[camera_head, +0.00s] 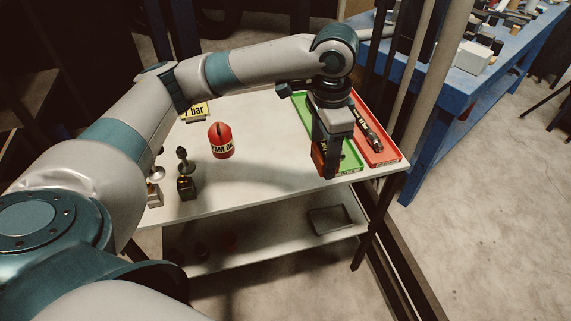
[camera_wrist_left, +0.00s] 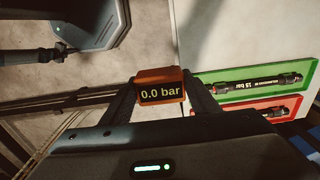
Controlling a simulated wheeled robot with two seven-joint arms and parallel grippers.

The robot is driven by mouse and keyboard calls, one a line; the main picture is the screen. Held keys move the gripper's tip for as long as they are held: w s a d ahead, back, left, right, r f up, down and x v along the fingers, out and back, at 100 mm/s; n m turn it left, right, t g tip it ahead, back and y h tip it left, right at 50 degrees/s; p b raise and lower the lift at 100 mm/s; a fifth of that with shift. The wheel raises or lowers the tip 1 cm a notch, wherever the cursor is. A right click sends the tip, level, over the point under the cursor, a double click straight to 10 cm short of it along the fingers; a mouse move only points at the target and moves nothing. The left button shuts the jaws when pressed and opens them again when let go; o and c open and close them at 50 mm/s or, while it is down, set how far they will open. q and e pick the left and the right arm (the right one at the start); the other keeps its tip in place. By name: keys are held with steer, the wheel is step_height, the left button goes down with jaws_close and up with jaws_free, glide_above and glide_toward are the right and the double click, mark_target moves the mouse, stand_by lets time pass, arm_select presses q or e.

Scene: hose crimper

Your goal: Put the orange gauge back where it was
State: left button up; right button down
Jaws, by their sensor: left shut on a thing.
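The orange gauge (camera_wrist_left: 160,87) is a small block with a dark display reading "0.0 bar". My left gripper (camera_wrist_left: 161,97) is shut on it, with one finger on each side. In the head view, the left gripper (camera_head: 326,172) points down by the green tray, near the front edge of the white table (camera_head: 260,185). Only an orange side of the gauge (camera_head: 318,159) shows there, largely hidden by the fingers. I cannot tell how high it is above the table.
A green tray (camera_head: 350,158) and a red tray (camera_head: 389,155) hold hoses at the table's right. The table between the red object and my gripper is clear.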

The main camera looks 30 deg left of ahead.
mark_target(314, 155)
arm_select(q)
steer(key=m, duration=0.3)
steer(key=a+f+m, duration=0.1)
steer(key=shift+w+f+m, duration=0.1)
steer(key=shift+w+m, duration=0.25)
steer(key=shift+m, duration=0.05)
steer(key=m, duration=0.3)
steer(key=a+f+m, duration=0.1)
steer(key=shift+w+f+m+p, duration=0.1)
steer(key=shift+w+m+p, duration=0.2)
steer(key=shift+m+p, duration=0.1)
steer(key=m, duration=0.2)
steer(key=a+f+m, duration=0.1)
steer(key=m, duration=0.1)
steer(key=shift+w+a+f, duration=0.1)
steer(key=shift+w, duration=0.1)
steer(key=m, duration=0.2)
steer(key=a+f+m, duration=0.1)
steer(key=m, duration=0.1)
steer(key=shift+w+p, duration=0.15)
steer(key=shift+p, duration=0.2)
arm_select(e)
steer(key=shift+s+d+r+g, duration=0.15)
steer(key=shift+s+d+r, duration=0.15)
steer(key=shift+s, duration=0.25)
steer(key=shift+s+d+r+g, duration=0.15)
steer(key=shift+s+d+r, duration=0.15)
steer(key=shift+s, duration=0.25)
arm_select(q)
steer(key=shift+a, duration=0.1)
